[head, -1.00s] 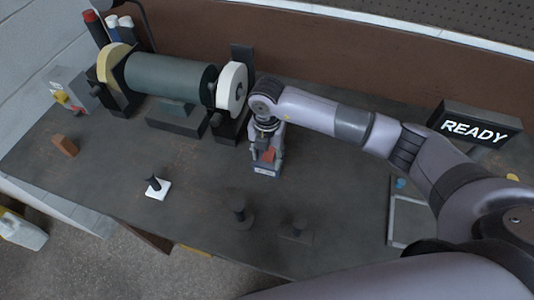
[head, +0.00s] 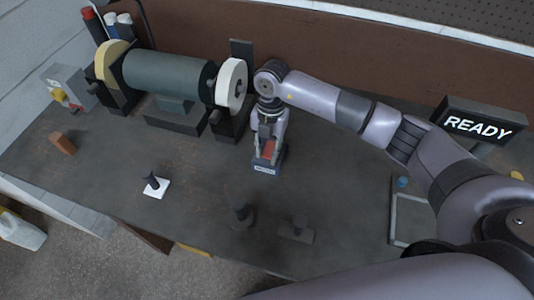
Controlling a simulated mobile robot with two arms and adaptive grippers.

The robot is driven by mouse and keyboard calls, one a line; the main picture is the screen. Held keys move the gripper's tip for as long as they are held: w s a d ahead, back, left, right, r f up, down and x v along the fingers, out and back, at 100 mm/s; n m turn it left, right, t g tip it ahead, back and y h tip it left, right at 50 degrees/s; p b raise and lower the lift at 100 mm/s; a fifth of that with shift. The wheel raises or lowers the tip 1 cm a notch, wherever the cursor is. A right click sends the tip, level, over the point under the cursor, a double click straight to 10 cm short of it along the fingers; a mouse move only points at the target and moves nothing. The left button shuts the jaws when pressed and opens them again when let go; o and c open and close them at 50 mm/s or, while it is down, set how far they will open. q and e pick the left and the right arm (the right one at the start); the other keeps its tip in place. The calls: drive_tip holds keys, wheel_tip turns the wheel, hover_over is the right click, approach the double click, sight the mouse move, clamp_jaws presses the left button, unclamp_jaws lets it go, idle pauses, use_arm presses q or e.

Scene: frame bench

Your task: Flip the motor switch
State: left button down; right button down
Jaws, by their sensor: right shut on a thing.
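A small switch box with a red rocker (head: 268,150) and a pale label on its front (head: 265,169) stands on the bench, just right of the bench grinder. The label is too small to read surely. My right gripper (head: 268,147) points down over the box, its fingers on either side of the red part and shut on it. The fingers partly hide the switch, so its position cannot be told. The grinder (head: 168,78) has a dark green motor body, a tan wheel at left and a white wheel at right. My left gripper is not in view.
A sign reading READY (head: 477,125) stands at right. A white-based peg (head: 154,186), two dark pegs (head: 242,215) (head: 298,230), and a brown block (head: 63,143) are on the bench. A grey box with a yellow-red knob (head: 67,88) stands far left.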

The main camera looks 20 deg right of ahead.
sight(273, 141)
drive_tip(key=shift+w+d+g+y+b, duration=0.2)
drive_tip(key=shift+g+y+b, duration=0.2)
drive_tip(key=shift+g+b, duration=0.15)
drive_tip(key=shift+r+g, duration=0.2)
drive_tip(key=shift+g, duration=0.15)
drive_tip(key=c, duration=1.3)
unclamp_jaws()
drive_tip(key=shift+w+r, duration=0.1)
drive_tip(key=v, duration=1.2)
drive_tip(key=shift+d, duration=0.1)
